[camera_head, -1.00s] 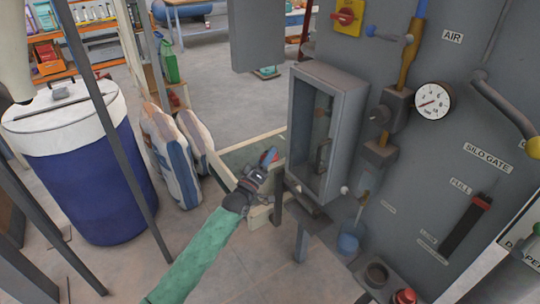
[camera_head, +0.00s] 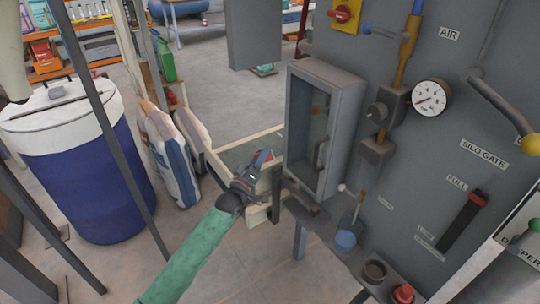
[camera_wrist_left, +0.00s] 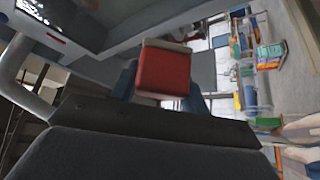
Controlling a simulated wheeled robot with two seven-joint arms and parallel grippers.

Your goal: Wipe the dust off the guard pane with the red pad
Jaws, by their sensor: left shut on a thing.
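My left gripper (camera_head: 256,166) is in front of and to the left of the grey guard box, apart from it. It is shut on the red pad (camera_wrist_left: 163,72), which has a pale backing edge and fills the middle of the left wrist view. In the head view only a small bit of the pad shows at the fingertips. The guard pane (camera_head: 318,122) is the glazed front of the grey box, with a dark handle at its right side. Dust on the pane is too small to tell. My right gripper is not in view.
A grey panel carries a pressure gauge (camera_head: 429,97), valves and a black slide lever (camera_head: 462,215). A blue drum (camera_head: 90,180) and sacks (camera_head: 168,160) stand left.

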